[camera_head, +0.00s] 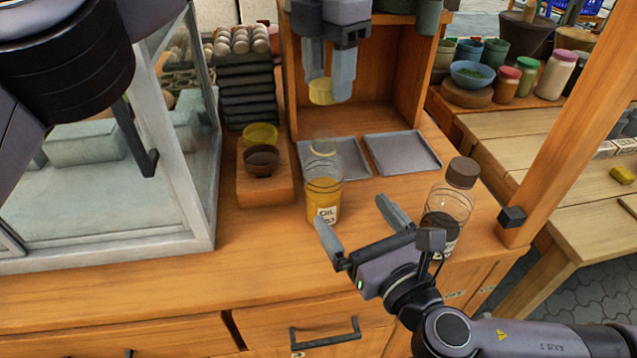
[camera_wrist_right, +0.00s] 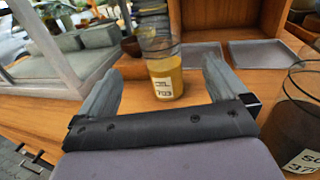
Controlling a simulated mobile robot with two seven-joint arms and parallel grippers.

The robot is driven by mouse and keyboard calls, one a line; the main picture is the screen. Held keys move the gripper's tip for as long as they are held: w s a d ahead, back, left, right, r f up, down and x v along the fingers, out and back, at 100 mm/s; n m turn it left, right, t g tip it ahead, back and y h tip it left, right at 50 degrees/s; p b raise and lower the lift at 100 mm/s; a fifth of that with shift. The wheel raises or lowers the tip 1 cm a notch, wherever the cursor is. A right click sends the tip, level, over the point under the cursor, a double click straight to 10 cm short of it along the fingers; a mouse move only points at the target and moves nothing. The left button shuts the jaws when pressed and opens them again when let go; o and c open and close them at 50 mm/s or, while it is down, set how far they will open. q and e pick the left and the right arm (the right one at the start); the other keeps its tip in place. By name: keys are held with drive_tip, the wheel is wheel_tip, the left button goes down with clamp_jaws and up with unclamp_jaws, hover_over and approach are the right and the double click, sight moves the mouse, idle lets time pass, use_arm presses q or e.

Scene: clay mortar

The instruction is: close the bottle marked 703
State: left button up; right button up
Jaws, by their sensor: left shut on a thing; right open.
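The bottle marked 703 (camera_head: 323,197) stands upright on the wooden counter, clear with yellow oil inside and an uncapped neck. It also shows in the right wrist view (camera_wrist_right: 166,80), its label facing me. My left gripper (camera_head: 328,82) is shut on a yellow cap (camera_head: 321,92), held above and apart from the bottle's mouth. My right gripper (camera_head: 349,211) is open, low in front of the bottle. In the right wrist view the bottle appears between its fingers, just beyond the tips. I see no contact.
A dark-filled bottle with a brown cap (camera_head: 445,215) stands right of my right gripper. Two grey trays (camera_head: 402,152) lie behind. A wooden block (camera_head: 265,188) with small yellow and dark bowls and a glass case (camera_head: 170,130) are left. A wooden post (camera_head: 560,120) rises right.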

sight(323, 172)
use_arm(q)
drive_tip(key=shift+s, duration=0.1)
use_arm(e)
drive_tip(key=x, duration=1.2)
idle(0.4)
drive_tip(key=c, duration=1.5)
use_arm(q)
drive_tip(key=shift+f, duration=2.5)
use_arm(e)
drive_tip(key=shift+o, duration=0.2)
use_arm(q)
drive_tip(key=shift+f, duration=0.85)
drive_tip(key=shift+f, duration=0.55)
